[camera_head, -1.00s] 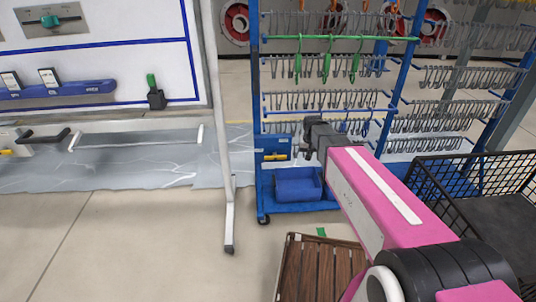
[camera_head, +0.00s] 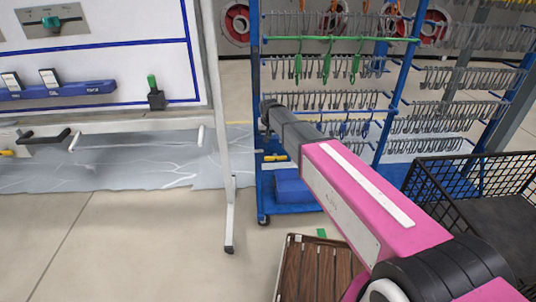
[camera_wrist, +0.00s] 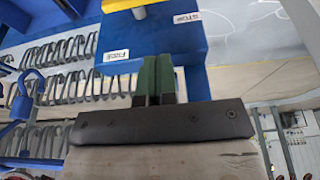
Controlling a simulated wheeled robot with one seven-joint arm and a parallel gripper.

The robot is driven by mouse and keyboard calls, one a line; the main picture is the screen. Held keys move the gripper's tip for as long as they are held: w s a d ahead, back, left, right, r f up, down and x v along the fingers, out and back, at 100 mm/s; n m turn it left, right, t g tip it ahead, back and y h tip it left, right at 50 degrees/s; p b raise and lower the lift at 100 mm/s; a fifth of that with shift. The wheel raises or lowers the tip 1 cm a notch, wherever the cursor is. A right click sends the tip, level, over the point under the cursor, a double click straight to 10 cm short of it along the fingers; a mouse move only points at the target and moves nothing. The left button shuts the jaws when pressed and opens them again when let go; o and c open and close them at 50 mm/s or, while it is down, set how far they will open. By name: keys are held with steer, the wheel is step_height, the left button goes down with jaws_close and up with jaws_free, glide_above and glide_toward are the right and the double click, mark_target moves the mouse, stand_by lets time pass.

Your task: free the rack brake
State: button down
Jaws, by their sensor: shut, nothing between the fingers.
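The rack brake is a blue plate (camera_wrist: 165,40) on the rack, with a yellow lever (camera_wrist: 140,11) cut off by the top edge of the wrist view. A pale label reading STOP (camera_wrist: 186,18) is on the right of the plate, and one that seems to read FREE (camera_wrist: 116,55) is on the left. In the head view the yellow lever (camera_head: 276,157) lies roughly level, low on the rack's left side. My gripper (camera_wrist: 157,62) is shut and empty, its green fingers in front of the plate below the lever. I cannot tell whether they touch it.
The blue rack (camera_head: 256,80) on castors carries rows of grey hooks and a blue bin (camera_head: 293,187). A whiteboard stand (camera_head: 221,120) is close on the left. A wooden crate (camera_head: 290,270) and black wire basket (camera_head: 410,190) stand nearer. Floor is clear at left.

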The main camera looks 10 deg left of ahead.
mark_target(268, 157)
steer(key=x, duration=1.2)
steer(key=shift+s+d+f, duration=0.15)
steer(key=shift+s+f, duration=0.1)
steer(key=shift+f, duration=0.85)
